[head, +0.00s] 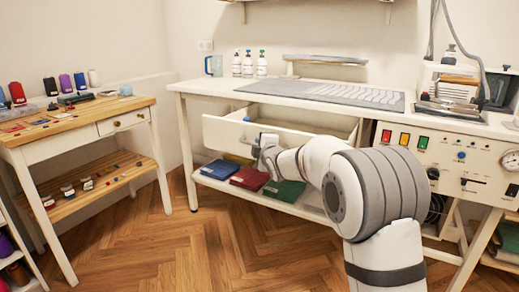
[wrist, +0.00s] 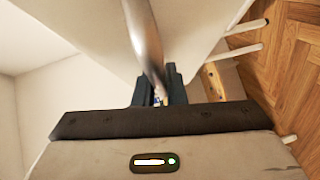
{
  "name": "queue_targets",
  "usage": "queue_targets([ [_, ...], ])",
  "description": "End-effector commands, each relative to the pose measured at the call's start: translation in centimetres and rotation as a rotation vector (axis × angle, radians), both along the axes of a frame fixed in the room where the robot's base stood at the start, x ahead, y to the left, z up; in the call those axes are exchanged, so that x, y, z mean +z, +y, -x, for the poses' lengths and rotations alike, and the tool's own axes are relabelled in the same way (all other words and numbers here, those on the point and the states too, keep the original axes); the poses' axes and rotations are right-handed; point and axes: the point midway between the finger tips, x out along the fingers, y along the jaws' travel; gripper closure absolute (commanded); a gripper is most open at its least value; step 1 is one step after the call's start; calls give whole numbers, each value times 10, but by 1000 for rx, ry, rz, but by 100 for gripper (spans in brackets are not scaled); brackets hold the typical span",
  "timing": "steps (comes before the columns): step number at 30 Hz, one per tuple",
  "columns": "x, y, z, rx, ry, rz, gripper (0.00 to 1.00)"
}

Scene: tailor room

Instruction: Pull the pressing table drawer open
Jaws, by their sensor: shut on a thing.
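The white pressing table (head: 200,88) stands at the back, right of centre. Its drawer (head: 222,133) is part-way out, with the front panel well forward of the table edge and the inside visible from above. My gripper (head: 257,143) is at the drawer front, and my arm hides the right part of the panel. In the wrist view, a curved metal handle (wrist: 143,35) runs down between the dark fingers of my gripper (wrist: 164,88), which are shut on it. The exact contact is small and partly hidden.
Folded blue, red and green cloths (head: 249,179) lie on the shelf below the drawer. A wooden side table (head: 75,122) with thread spools stands at left. A control panel (head: 447,165) with buttons and a gauge is at right. The wooden floor (head: 190,245) in front is clear.

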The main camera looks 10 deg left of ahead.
Motion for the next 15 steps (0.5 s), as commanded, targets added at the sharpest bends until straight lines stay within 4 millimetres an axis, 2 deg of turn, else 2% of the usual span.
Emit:
queue_targets([
  [1, -4, -6, -2, -10, 10, 2, 100],
  [11, -5, -3, -1, -7, 11, 3, 100],
  [12, -5, -3, -1, -6, 11, 3, 88],
  [15, -4, -2, -1, -5, 9, 3, 80],
])
